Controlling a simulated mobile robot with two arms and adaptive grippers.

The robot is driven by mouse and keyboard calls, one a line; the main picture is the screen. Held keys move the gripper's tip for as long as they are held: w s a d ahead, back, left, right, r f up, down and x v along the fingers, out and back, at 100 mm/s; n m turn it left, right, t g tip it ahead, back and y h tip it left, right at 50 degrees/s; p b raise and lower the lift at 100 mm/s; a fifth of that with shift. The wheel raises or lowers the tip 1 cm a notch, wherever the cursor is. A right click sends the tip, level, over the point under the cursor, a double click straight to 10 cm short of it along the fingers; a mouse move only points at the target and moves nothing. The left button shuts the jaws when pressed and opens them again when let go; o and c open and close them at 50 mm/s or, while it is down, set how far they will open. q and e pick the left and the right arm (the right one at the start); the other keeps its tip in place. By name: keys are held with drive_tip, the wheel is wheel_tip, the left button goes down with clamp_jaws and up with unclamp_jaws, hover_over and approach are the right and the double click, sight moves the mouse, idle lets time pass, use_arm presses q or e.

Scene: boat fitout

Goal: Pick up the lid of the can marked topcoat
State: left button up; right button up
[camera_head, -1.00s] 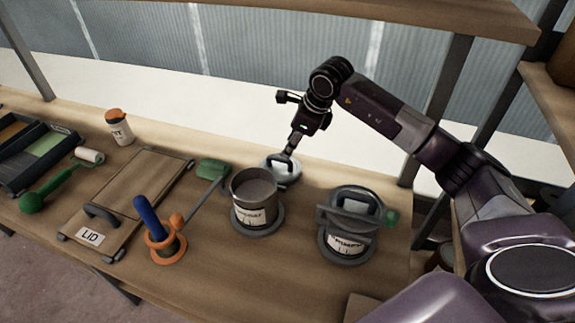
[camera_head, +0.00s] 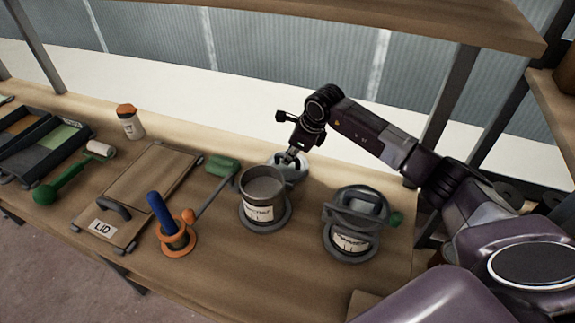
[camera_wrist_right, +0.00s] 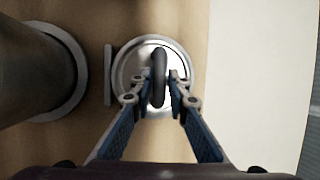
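A round silver lid (camera_head: 298,170) with a dark upright loop handle lies on the bench behind an open grey can (camera_head: 263,195). The can's label is too small to read surely. In the right wrist view the lid (camera_wrist_right: 128,70) and its handle (camera_wrist_right: 158,76) show from above. My right gripper (camera_head: 287,158) is low over the lid. In the wrist view its fingers (camera_wrist_right: 159,88) stand apart on either side of the handle, with a gap visible, most clearly on the left. My left gripper is not in view.
A second can (camera_head: 350,220), with a lid or clamp on top, stands right of the open can. A blue-handled tool in an orange holder (camera_head: 178,246), a green brush (camera_head: 222,166), a board marked LID (camera_head: 150,190) and a white bottle (camera_head: 130,123) are to the left.

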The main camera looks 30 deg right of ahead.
clamp_jaws()
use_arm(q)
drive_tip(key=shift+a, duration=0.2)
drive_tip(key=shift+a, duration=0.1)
